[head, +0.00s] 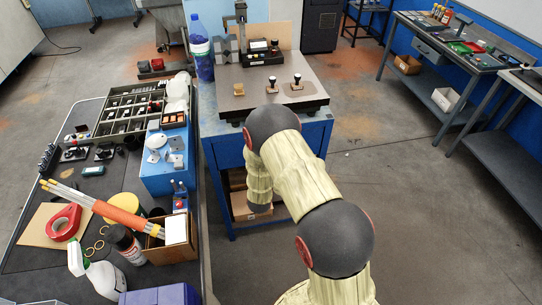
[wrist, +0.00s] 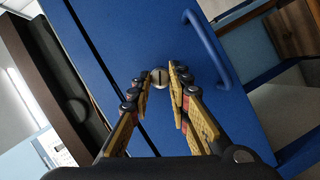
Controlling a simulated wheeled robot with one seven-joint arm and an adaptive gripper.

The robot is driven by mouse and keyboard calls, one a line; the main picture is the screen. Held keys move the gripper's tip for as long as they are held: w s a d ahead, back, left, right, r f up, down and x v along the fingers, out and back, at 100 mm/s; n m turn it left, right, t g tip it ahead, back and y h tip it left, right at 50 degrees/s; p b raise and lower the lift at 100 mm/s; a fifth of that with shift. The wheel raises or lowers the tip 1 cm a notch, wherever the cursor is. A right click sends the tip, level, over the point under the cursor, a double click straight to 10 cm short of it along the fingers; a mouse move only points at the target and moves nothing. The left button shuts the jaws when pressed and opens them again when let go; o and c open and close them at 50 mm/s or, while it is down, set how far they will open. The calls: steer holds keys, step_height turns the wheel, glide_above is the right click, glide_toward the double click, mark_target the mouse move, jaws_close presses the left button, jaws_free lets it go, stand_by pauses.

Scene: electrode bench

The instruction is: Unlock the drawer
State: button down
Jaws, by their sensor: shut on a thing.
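A blue drawer front (wrist: 115,35) fills the middle of the wrist view, with a curved blue handle (wrist: 211,52) on its right. A small round silver lock (wrist: 159,76) with a dark slot line sits on the front, left of the handle. My gripper (wrist: 160,84) has its two yellow-padded fingers on either side of the lock and is shut on it. The line looks nearly upright in the picture. In the head view, the blue bench (head: 222,152) stands in the middle; my arm hides the gripper and the lock.
A stamp-like tool (head: 297,83) and a small brass block (head: 239,89) stand on the bench top. A cluttered dark table (head: 30,240) stands close on the left. A cardboard box (head: 250,207) lies on the bench's lower shelf. Floor to the right is clear.

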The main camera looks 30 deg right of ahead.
steer(key=n, duration=0.1)
steer(key=n+t+h+b, duration=0.1)
steer(key=n, duration=0.1)
steer(key=n+b, duration=0.1)
steer(key=n, duration=0.1)
steer(key=shift+w+a+f+h, duration=0.1)
steer(key=shift+f+h, duration=0.15)
steer(key=shift+h, duration=0.15)
steer(key=shift+n, duration=0.3)
steer(key=c, duration=1.7)
jaws_free()
steer(key=shift+c, duration=0.2)
steer(key=shift+o, duration=0.4)
steer(key=v, duration=1.2)
steer(key=shift+f, duration=0.25)
